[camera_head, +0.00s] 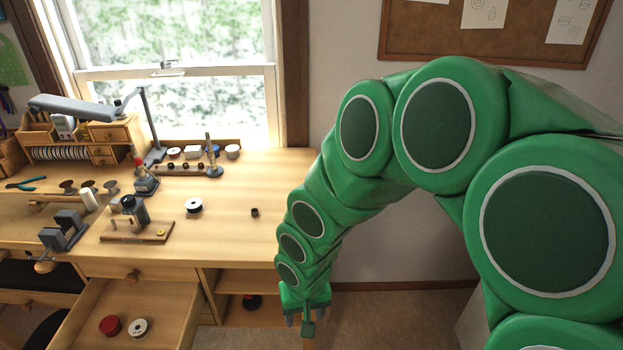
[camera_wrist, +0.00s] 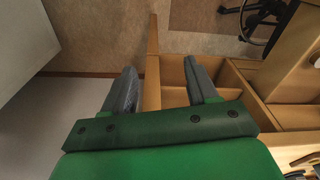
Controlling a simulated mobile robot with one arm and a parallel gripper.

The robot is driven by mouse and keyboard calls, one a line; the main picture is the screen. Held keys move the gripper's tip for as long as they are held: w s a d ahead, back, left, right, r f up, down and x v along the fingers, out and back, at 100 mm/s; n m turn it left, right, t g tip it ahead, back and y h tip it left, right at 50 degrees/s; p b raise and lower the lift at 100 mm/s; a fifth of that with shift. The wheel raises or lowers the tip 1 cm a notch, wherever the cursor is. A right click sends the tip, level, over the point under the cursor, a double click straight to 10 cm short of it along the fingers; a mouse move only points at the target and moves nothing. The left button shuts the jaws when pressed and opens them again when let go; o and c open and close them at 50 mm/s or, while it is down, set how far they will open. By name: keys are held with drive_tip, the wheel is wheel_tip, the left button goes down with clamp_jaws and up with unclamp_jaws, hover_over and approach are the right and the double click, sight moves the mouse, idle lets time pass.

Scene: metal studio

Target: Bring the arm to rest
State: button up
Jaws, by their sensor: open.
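My green arm comes in from the right in the head view and bends down beside the workbench. My gripper (camera_head: 306,316) points downward past the bench's right end, in front of the open shelf side. In the wrist view my gripper (camera_wrist: 162,88) shows two grey fingers spread wide apart with nothing between them. The bench's wooden side panel and shelves lie below and beyond the fingers. My gripper holds nothing.
The wooden workbench (camera_head: 245,185) carries a spool (camera_head: 194,205), a small dark ring (camera_head: 254,212) and several tools. An open drawer (camera_head: 150,315) holds a red tin (camera_head: 110,325) and a white-topped tin (camera_head: 139,328). Floor (camera_head: 400,312) right of the bench is clear.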

drive_tip(key=s+d+r+m+g+h, duration=0.1)
drive_tip(key=s+d+r, duration=0.45)
drive_tip(key=d, duration=0.25)
drive_tip(key=s+d+r+m+g, duration=0.1)
drive_tip(key=s+d+r, duration=0.3)
drive_tip(key=d+r, duration=0.3)
drive_tip(key=s+d+r, duration=0.1)
drive_tip(key=s+r, duration=0.3)
drive_tip(key=s, duration=0.4)
drive_tip(key=shift+s+d+m+g+y, duration=0.15)
drive_tip(key=shift+d+m+g+y, duration=0.15)
drive_tip(key=shift+m, duration=0.1)
